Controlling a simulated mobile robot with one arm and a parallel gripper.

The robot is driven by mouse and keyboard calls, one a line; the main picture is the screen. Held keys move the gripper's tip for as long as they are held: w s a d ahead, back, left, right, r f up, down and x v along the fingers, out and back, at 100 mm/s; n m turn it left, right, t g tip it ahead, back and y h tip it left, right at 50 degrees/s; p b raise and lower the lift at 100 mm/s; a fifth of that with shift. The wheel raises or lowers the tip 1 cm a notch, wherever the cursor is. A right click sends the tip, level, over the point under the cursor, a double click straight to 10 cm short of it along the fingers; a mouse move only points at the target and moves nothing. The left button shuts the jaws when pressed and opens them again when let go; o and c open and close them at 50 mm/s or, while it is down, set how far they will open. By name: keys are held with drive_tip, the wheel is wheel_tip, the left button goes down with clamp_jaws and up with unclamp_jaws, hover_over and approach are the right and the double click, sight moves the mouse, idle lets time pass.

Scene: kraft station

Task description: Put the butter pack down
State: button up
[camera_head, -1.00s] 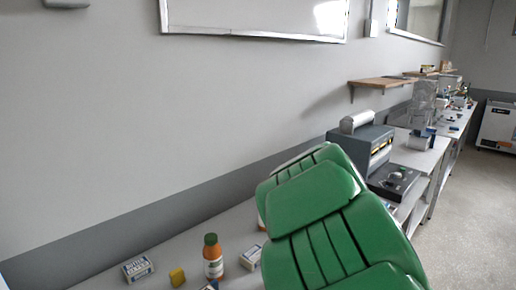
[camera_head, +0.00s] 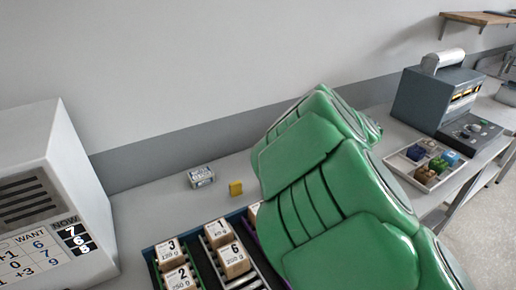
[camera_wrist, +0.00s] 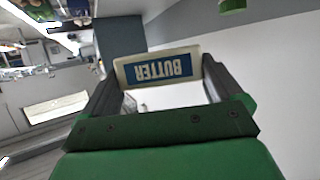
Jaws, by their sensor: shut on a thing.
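The butter pack (camera_wrist: 158,67) is a pale box with a blue label reading BUTTER, upside down in the wrist view. My gripper (camera_wrist: 158,85) is shut on it, with one dark finger at each side. In the head view my green arm covers the right of the middle, and hides my gripper and the held pack. A small white printed box (camera_head: 201,176) stands on the worktop (camera_head: 150,210) near the wall; its lettering is too small to read surely.
A dark tray (camera_head: 150,256) holds several numbered cartons. A white machine with a number display (camera_head: 70,180) stands at left. At right are a small tray of coloured blocks (camera_head: 395,160) and a grey machine (camera_head: 425,100).

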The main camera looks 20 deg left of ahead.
drive_tip(key=w+a+f+n+g+y, duration=0.1)
drive_tip(key=w+a+n+y, duration=0.35)
drive_tip(key=a, duration=0.65)
drive_tip(key=w+a+f+n+y, duration=0.1)
drive_tip(key=w+a+n+y, duration=0.35)
drive_tip(key=a, duration=0.75)
drive_tip(key=s+a+f+n+g+y, duration=0.1)
drive_tip(key=a+n+g+y, duration=0.2)
drive_tip(key=a, duration=0.3)
drive_tip(key=s+a+n+g+y, duration=0.2)
drive_tip(key=a+y, duration=0.1)
drive_tip(key=a, duration=0.2)
drive_tip(key=shift+s+a+f+n+g+y, duration=0.3)
drive_tip(key=shift+s+f+n+g, duration=0.75)
drive_tip(key=shift+f, duration=1.4)
drive_tip(key=shift+s+a+f+n+g+y, duration=0.25)
drive_tip(key=shift+s+a+f+n+g, duration=0.35)
drive_tip(key=shift+f+n+g, duration=1.25)
drive_tip(key=shift+s+a+f+n+g+y, duration=0.4)
drive_tip(key=shift+s+f, duration=0.65)
drive_tip(key=shift+f, duration=2)
drive_tip(key=shift+s+d+f, duration=0.1)
drive_tip(key=shift+d+f, duration=0.1)
drive_tip(key=shift+f, duration=0.45)
